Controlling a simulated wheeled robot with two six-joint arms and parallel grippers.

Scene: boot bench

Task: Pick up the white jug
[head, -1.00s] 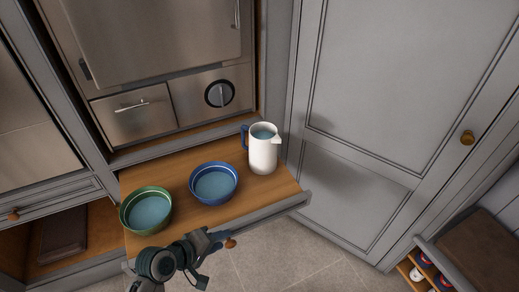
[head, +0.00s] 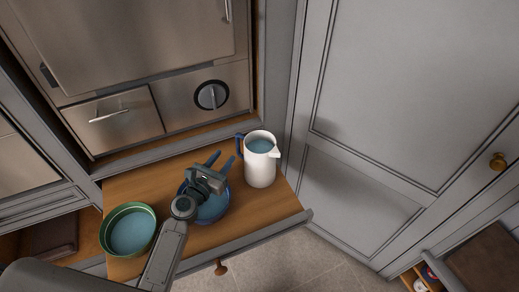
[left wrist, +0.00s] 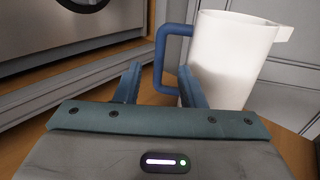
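The white jug (head: 261,168) stands upright at the right end of the wooden pull-out shelf, with blue contents, its blue handle (head: 240,147) on the left and its spout to the right. My left gripper (head: 221,160) is open and empty, over the blue bowl and to the left of the jug, its blue fingers apart. In the left wrist view the jug (left wrist: 228,60) stands beyond the fingers (left wrist: 158,84), with the handle (left wrist: 162,60) ahead of the gap between them. The handle is not between the fingers. My right gripper is not in view.
The blue bowl (head: 215,210) is partly hidden under my left gripper. A green bowl (head: 131,232) stands at the shelf's left end. A steel oven front (head: 150,50) rises behind, and a grey cabinet door (head: 400,110) stands to the right of the jug.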

